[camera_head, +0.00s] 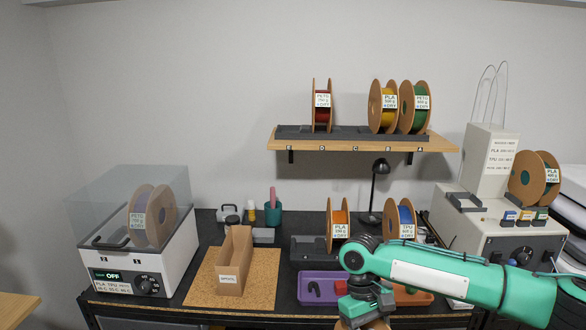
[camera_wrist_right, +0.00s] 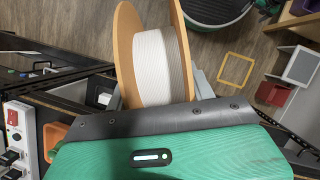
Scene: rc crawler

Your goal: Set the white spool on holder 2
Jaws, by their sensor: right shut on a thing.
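The white spool (camera_wrist_right: 160,62), white filament between tan-brown flanges, is in my right gripper (camera_wrist_right: 158,98), which is shut on it. In the head view my right gripper (camera_head: 366,304) is low at the front of the bench, and only a tan edge of the spool (camera_head: 374,324) shows below it. Holder 2 is not clear to me. A mark like a 2 is on the front of the clear-lidded dryer box (camera_head: 185,265) at the left, which holds a purplish spool (camera_head: 152,216) on its right side. My left gripper is not in view.
A dark rack (camera_head: 306,248) holds orange (camera_head: 338,220) and blue (camera_head: 402,218) spools. A cardboard box (camera_head: 232,266) stands on a cork mat (camera_head: 262,285). A purple tray (camera_head: 313,290) is near my arm. The wall shelf (camera_head: 352,145) holds red, yellow and green spools. A printer (camera_head: 490,225) stands right.

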